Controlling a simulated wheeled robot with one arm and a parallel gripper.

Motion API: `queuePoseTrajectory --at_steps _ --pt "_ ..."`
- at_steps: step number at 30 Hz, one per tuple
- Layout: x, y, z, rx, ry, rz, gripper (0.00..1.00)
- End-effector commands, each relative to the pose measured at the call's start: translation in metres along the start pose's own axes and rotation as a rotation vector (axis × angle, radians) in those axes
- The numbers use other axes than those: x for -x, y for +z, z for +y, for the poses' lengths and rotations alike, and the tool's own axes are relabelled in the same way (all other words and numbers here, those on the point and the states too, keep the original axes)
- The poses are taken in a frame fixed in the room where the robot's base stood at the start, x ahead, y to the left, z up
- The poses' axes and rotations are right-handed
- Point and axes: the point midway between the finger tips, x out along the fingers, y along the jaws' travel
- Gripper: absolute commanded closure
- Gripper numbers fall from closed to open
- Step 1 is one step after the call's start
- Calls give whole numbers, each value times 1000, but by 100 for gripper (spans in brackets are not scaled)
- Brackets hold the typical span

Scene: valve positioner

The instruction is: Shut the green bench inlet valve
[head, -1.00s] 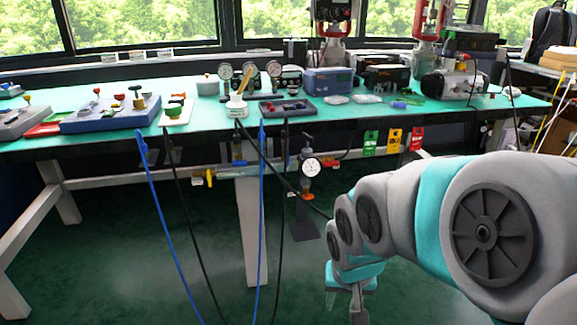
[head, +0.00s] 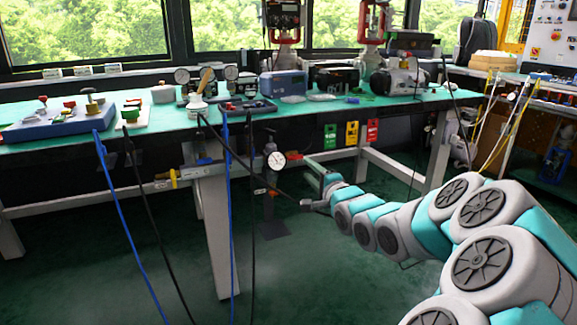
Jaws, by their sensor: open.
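I cannot make out a clearly green inlet valve on the pipework under the bench front. A small fitting with a yellow handle (head: 178,175) hangs there near the bench leg, and a round white pressure gauge (head: 277,160) hangs to its right. On the bench top, a part with a green handle (head: 131,112) stands on a white plate at the left; I cannot tell whether it is the valve. My gripper (head: 309,186) is open and empty, right of the gauge and below the bench edge. It appears apart from the fittings, though depth is unclear.
Blue hoses (head: 125,215) and black hoses hang in front of the bench. A green tag (head: 330,136), a yellow tag (head: 351,133) and a red tag (head: 372,130) hang from the bench front.

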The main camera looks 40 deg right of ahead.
Motion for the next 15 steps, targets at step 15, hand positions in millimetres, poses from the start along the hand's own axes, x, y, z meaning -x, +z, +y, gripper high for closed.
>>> queuePoseTrajectory --at_steps 15 --pt "-66 1 1 4 2 -1 57"
